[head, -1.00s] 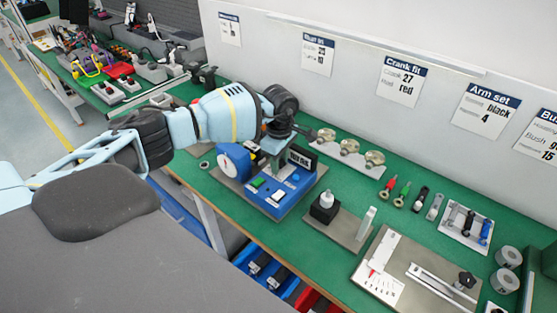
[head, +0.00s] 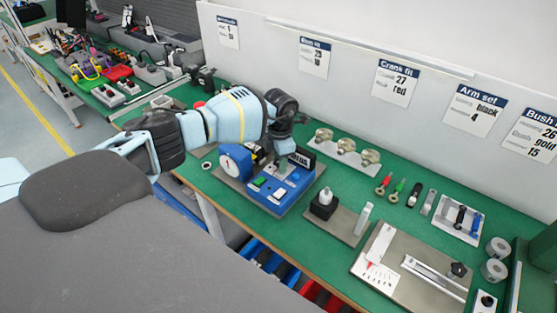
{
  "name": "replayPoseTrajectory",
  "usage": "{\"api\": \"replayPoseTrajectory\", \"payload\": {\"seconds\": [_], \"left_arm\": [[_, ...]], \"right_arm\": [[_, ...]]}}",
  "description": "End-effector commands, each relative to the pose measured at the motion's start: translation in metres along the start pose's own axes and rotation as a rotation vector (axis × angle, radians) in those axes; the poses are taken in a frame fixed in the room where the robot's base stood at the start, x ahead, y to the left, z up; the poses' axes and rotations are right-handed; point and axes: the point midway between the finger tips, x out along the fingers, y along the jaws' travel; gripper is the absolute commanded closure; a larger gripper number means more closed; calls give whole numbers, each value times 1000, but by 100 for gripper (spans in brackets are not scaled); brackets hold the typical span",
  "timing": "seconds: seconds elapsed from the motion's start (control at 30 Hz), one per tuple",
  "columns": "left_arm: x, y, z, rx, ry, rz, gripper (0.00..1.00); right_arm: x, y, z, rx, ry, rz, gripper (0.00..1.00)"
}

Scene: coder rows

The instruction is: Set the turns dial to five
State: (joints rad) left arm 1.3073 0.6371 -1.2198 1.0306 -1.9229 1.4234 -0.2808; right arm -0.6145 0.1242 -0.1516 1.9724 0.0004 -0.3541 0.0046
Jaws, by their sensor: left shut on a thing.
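A blue machine (head: 285,192) with green and white buttons stands on the green bench. A round white-faced disc (head: 228,164) is on its left side and a black panel with small pale writing (head: 301,160) is on its back right. The writing is too small to read surely. My left gripper (head: 280,152) reaches down over the back of the machine, shut on what seems to be the turns dial. The dial is hidden behind the gripper, so its setting cannot be read. My right gripper is not in view.
A holder with several brass-coloured round parts (head: 318,138) stands close to the right of my left gripper. A black block with a white knob (head: 324,203) is right of the machine. Several handled tools (head: 398,187) lie farther right. Paper cards hang on the wall.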

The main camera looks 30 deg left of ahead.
Motion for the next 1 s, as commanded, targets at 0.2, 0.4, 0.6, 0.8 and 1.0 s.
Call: {"api": "replayPoseTrajectory", "payload": {"seconds": [0.2, 0.4, 0.6, 0.8, 1.0], "left_arm": [[-3, 2, 0, -112, -3, 4, 89], [-3, 1, 0, -164, -3, 3, 89], [-2, 1, 0, -181, -2, 3, 89], [-2, 2, 0, -182, -3, 2, 89], [-2, 1, 0, -181, -3, 2, 55]], "right_arm": [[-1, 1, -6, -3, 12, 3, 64], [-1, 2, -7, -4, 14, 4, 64], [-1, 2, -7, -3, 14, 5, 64], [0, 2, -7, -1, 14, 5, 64], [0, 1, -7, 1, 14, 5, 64]]}}
